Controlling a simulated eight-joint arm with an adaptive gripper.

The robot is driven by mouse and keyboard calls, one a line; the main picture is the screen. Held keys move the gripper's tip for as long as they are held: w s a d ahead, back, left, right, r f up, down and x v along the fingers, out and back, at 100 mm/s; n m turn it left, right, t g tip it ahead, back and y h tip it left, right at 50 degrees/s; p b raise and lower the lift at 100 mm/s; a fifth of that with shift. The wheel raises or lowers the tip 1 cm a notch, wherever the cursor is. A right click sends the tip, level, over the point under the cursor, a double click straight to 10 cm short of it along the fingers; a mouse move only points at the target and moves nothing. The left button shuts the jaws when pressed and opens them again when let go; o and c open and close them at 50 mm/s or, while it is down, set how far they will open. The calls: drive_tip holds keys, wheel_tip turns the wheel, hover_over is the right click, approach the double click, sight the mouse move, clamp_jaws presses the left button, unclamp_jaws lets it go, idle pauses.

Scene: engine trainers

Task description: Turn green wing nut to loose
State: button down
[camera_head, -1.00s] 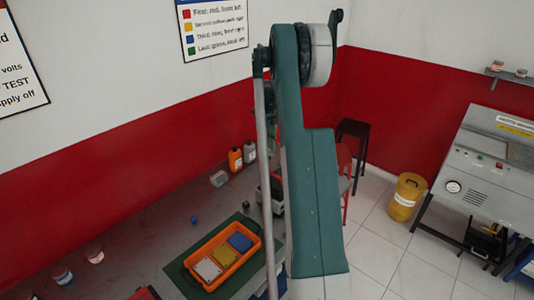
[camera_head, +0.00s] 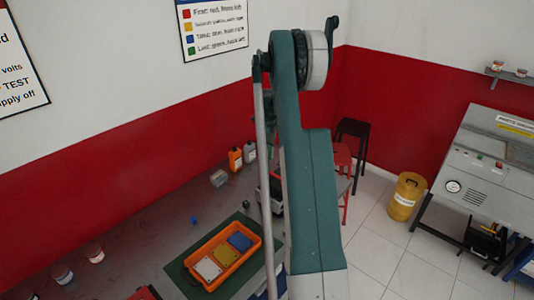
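I cannot make out a green wing nut for certain. A small dark green object (camera_head: 245,204) sits at the back of the green mat (camera_head: 180,271), too small to identify. My gripper is not in view. My teal arm stands upright across the middle of the picture and hides part of the bench behind it, including most of a grey device (camera_head: 275,190) at its left edge.
An orange tray (camera_head: 208,287) with white, yellow and blue plates lies on the mat. A small blue object (camera_head: 194,220), jars (camera_head: 95,253) and bottles (camera_head: 235,160) stand on the grey bench (camera_head: 150,245). A yellow bin (camera_head: 407,197) stands on the floor at right.

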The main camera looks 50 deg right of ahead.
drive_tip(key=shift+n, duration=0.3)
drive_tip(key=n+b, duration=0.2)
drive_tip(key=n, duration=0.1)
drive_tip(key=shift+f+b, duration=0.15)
drive_tip(key=shift+b, duration=0.25)
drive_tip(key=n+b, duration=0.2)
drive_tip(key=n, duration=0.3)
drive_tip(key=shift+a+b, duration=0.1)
drive_tip(key=shift+b, duration=0.25)
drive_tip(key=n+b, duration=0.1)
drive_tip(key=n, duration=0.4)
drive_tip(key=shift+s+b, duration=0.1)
drive_tip(key=shift+b, duration=0.2)
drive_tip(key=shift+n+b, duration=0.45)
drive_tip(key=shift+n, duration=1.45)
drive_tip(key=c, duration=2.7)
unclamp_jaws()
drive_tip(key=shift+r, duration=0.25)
